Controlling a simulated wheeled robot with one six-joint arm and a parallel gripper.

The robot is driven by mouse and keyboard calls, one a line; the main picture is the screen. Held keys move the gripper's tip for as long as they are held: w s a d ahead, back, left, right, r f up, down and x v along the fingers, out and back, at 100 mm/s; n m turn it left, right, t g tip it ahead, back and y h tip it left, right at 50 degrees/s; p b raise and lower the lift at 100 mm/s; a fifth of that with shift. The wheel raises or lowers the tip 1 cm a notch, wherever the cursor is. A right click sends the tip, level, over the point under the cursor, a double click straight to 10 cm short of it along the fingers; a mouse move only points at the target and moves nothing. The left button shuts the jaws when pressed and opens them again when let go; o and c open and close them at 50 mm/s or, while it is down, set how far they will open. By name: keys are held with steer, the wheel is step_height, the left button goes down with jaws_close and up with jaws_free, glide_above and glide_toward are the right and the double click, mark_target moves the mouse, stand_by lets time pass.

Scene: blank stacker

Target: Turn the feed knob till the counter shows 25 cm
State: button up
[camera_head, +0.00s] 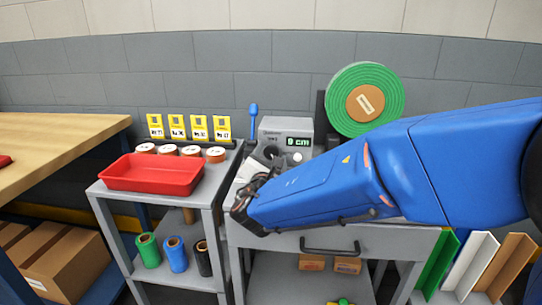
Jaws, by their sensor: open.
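The counter (298,142) on the grey feed machine (272,126) reads 9 cm in green digits. A dark round part, perhaps the feed knob (270,152), shows on the machine's front at the left, partly behind my gripper. A pale round button (297,157) sits below the counter. My blue arm reaches in from the right. My dark gripper (243,205) is open, in front of and below the machine; its fingers are small and partly hidden, and I cannot tell whether it touches anything. A green roll (364,98) with a brown core stands at the machine's right.
A red tray (151,174) and several white-topped spools stand on the left cart, with yellow cards (199,128) behind. A blue lever (253,122) rises left of the machine. A drawer handle (330,246) is below my arm. A wooden table (62,142) is at far left.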

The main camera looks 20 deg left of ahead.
steer(key=v, duration=1.7)
steer(key=shift+d, duration=0.15)
